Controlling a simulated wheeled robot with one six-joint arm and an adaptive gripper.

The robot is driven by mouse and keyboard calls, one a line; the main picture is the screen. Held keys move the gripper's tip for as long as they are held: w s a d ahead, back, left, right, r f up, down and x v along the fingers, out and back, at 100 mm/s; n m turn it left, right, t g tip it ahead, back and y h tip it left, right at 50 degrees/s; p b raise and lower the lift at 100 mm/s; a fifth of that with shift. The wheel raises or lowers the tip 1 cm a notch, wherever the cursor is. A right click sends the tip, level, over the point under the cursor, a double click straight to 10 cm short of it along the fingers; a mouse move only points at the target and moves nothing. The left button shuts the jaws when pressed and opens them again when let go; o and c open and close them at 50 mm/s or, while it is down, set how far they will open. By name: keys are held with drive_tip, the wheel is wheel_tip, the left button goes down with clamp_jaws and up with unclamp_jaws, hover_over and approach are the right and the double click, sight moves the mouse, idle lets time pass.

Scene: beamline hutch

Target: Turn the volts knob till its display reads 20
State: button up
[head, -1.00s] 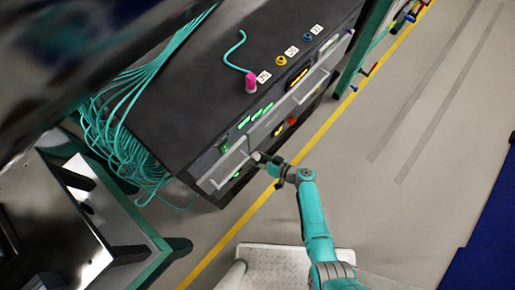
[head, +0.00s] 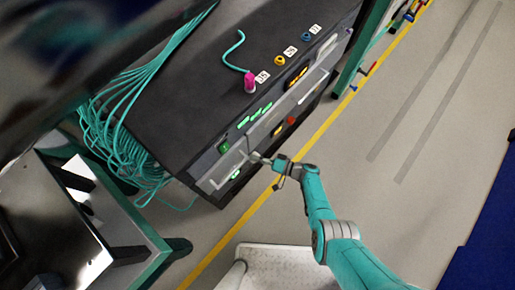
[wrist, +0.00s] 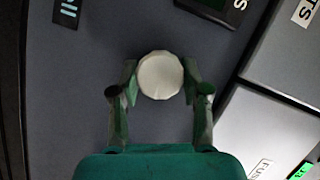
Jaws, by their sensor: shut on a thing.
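A pale round knob (wrist: 160,75) sits on the dark panel in the middle of the wrist view. My gripper (wrist: 160,82) is shut on it, with one green finger on each side. In the head view my gripper (head: 262,160) reaches the front of the black rack (head: 185,150) at its near lower end. A lit display (wrist: 68,10) is cut off at the top left of the wrist view, and its reading cannot be made out. A label ending in "TS" (wrist: 304,12) is partly in view at the right.
A pink plug (head: 250,83) with a teal cable stands on the rack top, near yellow (head: 279,60) and blue (head: 307,37) sockets. A red button (head: 291,120) is on the rack front. A teal-framed bench (head: 150,245) stands at the left.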

idle(0.5)
drive_tip(key=o, duration=1.1)
drive_tip(key=shift+o, duration=0.2)
drive_tip(key=shift+d, duration=0.1)
drive_tip(key=v, duration=1.2)
drive_tip(key=shift+f, duration=0.1)
